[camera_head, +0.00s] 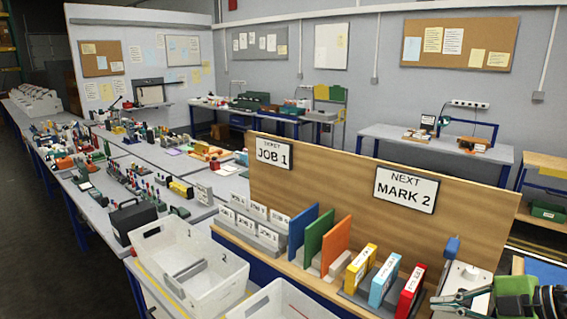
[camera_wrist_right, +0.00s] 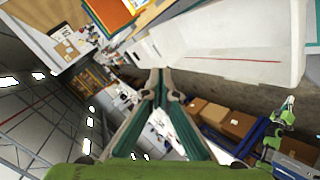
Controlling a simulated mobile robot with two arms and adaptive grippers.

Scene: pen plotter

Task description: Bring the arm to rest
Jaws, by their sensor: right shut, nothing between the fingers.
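My right gripper (camera_head: 462,301) shows at the lower right corner of the head view, beside the right end of the wooden-backed bench. Its grey fingers point left and its green body is cut off by the frame edge. In the right wrist view my right gripper (camera_wrist_right: 161,76) is shut, its fingertips together with nothing between them. A green and grey part at the right edge of that view looks like my left gripper (camera_wrist_right: 286,108); its fingers are too small to read. The left arm does not show in the head view.
White bins (camera_head: 188,262) stand left of the wooden board (camera_head: 335,190). Coloured binders (camera_head: 385,282) and upright panels (camera_head: 320,240) stand in front of the board. A white box with a blue knob (camera_head: 463,276) is close to my right gripper. Open floor (camera_head: 35,235) lies far left.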

